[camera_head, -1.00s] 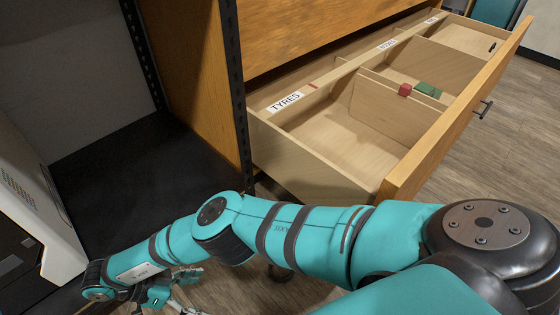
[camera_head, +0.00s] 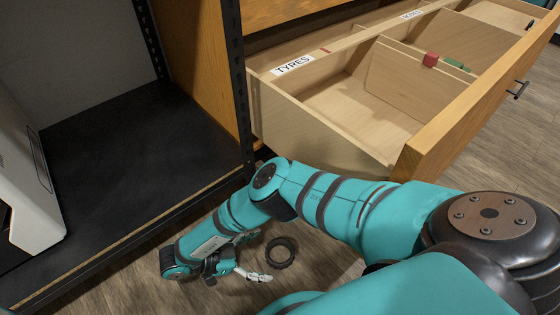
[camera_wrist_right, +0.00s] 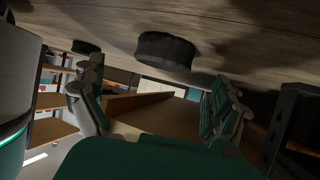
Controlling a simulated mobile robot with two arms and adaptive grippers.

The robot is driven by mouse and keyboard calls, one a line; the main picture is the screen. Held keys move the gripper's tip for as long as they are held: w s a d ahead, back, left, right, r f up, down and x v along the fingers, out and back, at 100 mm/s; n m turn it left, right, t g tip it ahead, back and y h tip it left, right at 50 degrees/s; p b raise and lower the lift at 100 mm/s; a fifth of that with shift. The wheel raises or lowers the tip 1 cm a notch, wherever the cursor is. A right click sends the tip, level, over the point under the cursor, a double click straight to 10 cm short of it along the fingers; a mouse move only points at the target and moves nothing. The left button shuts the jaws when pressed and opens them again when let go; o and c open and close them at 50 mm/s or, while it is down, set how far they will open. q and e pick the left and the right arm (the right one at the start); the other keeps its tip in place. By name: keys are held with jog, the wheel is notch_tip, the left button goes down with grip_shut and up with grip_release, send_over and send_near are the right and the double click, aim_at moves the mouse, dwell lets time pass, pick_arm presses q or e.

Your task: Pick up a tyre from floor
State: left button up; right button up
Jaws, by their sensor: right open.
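A black tyre (camera_head: 281,252) lies flat on the wooden floor below the open drawer in the head view. It also shows in the right wrist view (camera_wrist_right: 165,52), where the floor is at the top of the picture. My right gripper (camera_head: 257,258) is low near the floor, just left of the tyre, with its fingers pointing towards it. In the wrist view its two fingers (camera_wrist_right: 158,100) are wide apart, with nothing held between them. The tyre appears ahead of them; whether it lies between the fingertips I cannot tell. My left gripper is out of view.
The open drawer (camera_head: 290,128) has an empty compartment by the TYRES label (camera_head: 293,65). A black shelf (camera_head: 130,165) stands left. Another dark round object (camera_wrist_right: 86,47) shows in the wrist view.

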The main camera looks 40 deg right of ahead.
aim_at(290, 251)
jog(key=b+x, duration=0.1)
jog(key=x, duration=0.1)
jog(key=b+x, duration=0.2)
jog(key=x, duration=0.1)
jog(key=shift+w+f+b, duration=0.15)
jog(key=shift+w+b, duration=0.1)
jog(key=shift+b, duration=0.05)
jog(key=shift+s+d, duration=0.15)
jog(key=shift+d, duration=0.25)
jog(key=c, duration=1.1)
